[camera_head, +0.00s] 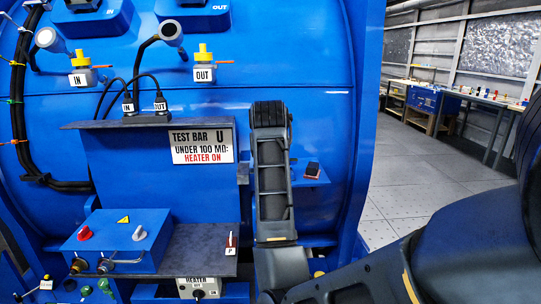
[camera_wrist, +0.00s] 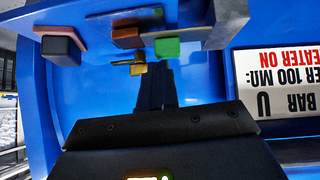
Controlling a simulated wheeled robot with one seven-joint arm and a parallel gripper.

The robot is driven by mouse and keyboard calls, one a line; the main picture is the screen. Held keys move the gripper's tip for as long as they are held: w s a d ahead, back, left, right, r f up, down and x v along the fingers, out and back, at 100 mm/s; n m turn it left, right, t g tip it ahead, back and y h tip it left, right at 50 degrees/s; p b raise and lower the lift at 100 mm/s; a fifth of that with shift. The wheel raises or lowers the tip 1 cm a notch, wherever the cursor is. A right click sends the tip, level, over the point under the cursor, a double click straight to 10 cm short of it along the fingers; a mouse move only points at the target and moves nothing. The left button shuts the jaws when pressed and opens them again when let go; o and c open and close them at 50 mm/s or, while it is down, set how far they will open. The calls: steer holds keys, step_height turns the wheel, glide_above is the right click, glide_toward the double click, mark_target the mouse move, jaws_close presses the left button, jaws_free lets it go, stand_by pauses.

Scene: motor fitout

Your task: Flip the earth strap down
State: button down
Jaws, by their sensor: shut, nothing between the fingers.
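No part can be surely named as the earth strap in either view. In the wrist view, which is upside down, my gripper (camera_wrist: 157,78) is shut and empty, its dark fingers pointing at the blue panel. Close to the fingertips is a small brass-yellow piece (camera_wrist: 138,68). By it, on the edge of a blue-grey shelf (camera_wrist: 185,28), are an orange-brown block (camera_wrist: 127,38) and a green block (camera_wrist: 167,48). A red-grey block (camera_wrist: 62,45) sits further left. I cannot tell whether the fingers touch anything. In the head view my arm hides the fingertips.
A test bar sign (camera_head: 202,146) is left of my arm. A blue box with knobs (camera_head: 118,240) and a heater switch (camera_head: 198,287) are lower left. Benches (camera_head: 440,100) line the far right, past open floor.

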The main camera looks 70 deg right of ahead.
steer(key=shift+s+d+f, duration=0.1)
steer(key=shift+s+f, duration=0.1)
steer(key=shift+f, duration=0.05)
steer(key=shift+f, duration=0.15)
stand_by(0.3)
steer(key=d+r+p+v, duration=0.2)
steer(key=p+v, duration=0.1)
steer(key=v, duration=1)
steer(key=shift+w+d, duration=0.1)
steer(key=shift+d, duration=0.05)
stand_by(0.3)
